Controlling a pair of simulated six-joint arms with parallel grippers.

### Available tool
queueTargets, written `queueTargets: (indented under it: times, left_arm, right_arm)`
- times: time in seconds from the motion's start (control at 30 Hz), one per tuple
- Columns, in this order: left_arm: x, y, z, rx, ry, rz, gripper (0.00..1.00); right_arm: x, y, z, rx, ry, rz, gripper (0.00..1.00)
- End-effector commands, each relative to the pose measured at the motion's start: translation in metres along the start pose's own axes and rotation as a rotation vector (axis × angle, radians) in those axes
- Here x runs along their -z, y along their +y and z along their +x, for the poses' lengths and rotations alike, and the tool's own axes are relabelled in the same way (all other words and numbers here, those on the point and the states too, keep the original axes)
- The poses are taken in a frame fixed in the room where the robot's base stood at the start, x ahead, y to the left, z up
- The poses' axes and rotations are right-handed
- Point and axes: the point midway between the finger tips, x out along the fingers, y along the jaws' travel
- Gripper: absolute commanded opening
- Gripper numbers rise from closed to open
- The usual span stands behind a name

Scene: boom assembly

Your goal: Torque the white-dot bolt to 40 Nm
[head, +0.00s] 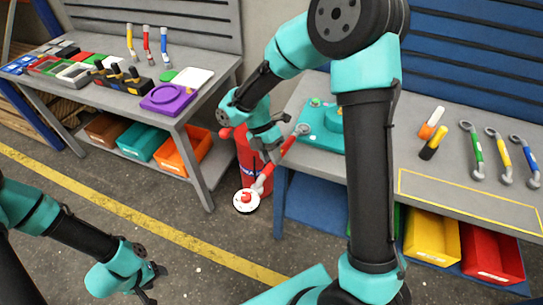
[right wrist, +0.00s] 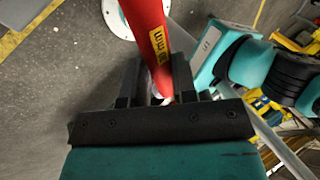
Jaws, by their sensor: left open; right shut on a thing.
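My right gripper (head: 272,153) is shut on a red-handled wrench (head: 287,146), held in the air between the two benches. Its grey ring end points up and right, close to the teal fixture (head: 322,124) on the right bench. In the right wrist view the red handle (right wrist: 152,38) with a yellow size label runs between the fingers (right wrist: 158,88). My left gripper (head: 150,285) is open and empty, low at the left above the floor. I cannot make out a bolt with a white dot. My right arm hides part of the fixture.
Several wrenches (head: 477,155) lie on the right bench. A white disc with a red centre (head: 246,201) shows below my right gripper, before a red cylinder (head: 250,160). The left bench carries a purple part (head: 168,98) and trays. Coloured bins (head: 430,238) stand underneath.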

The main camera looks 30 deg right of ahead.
Motion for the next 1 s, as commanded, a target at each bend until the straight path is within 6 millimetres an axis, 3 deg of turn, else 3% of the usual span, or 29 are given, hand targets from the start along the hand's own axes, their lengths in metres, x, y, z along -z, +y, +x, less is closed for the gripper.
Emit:
queueTargets:
  times: [0.37, 1.0]
  left_arm:
    - [0.0, 0.0, 0.0, 0.0, 0.0, 0.0, 0.56]
    - [0.0, 0.0, 0.0, 0.0, 0.0, 0.0, 0.56]
  right_arm:
    - [0.0, 0.001, -0.001, -0.001, 0.002, 0.003, 0.0]
    - [-0.001, 0.019, -0.011, -0.017, 0.051, 0.092, 0.0]
